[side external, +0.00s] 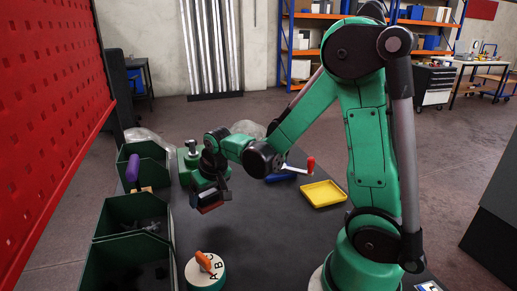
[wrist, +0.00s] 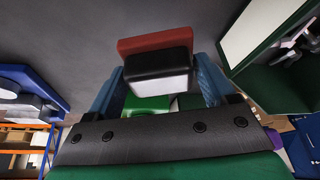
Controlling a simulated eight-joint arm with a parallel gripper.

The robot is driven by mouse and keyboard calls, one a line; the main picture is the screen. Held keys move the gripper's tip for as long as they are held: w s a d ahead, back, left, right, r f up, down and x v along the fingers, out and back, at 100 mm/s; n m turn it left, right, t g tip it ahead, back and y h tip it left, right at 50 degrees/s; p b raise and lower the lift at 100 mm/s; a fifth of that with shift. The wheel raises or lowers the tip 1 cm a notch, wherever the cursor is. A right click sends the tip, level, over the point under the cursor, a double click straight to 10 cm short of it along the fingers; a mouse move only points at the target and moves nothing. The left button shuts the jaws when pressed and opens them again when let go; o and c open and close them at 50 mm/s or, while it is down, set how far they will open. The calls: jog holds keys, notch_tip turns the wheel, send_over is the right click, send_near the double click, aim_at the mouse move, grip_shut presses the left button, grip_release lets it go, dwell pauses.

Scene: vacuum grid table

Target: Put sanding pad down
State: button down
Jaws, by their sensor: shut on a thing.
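The sanding pad is a small block with a red layer and a black body. In the side view the pad (side external: 210,208) hangs below my gripper (side external: 209,197), above the dark table (side external: 250,235). In the wrist view the pad (wrist: 158,45) lies between the two blue fingers of my gripper (wrist: 157,78), which is shut on it. A pale grey face of its black part shows towards the wrist camera. The pad looks clear of the table in the side view, though the exact height is hard to tell.
Green bins (side external: 103,220) line the table's left side, one with a purple item (side external: 133,168). A white dial with an orange pointer (side external: 204,261) stands in front. A yellow tray (side external: 323,193) and a red-handled tool (side external: 310,164) lie to the right. The middle of the table is clear.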

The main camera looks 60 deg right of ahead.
aim_at(211, 203)
jog(key=shift+f, duration=2.05)
grip_release()
jog(key=shift+f, duration=0.15)
jog(key=v, duration=1.2)
jog(key=s+a+r+n+t+y, duration=0.1)
jog(key=s+a+r+n+t, duration=0.1)
jog(key=a, duration=0.4)
jog(key=shift+s+a+n+t+y, duration=0.35)
jog(key=shift+s+n+t, duration=0.3)
jog(key=shift+n, duration=0.55)
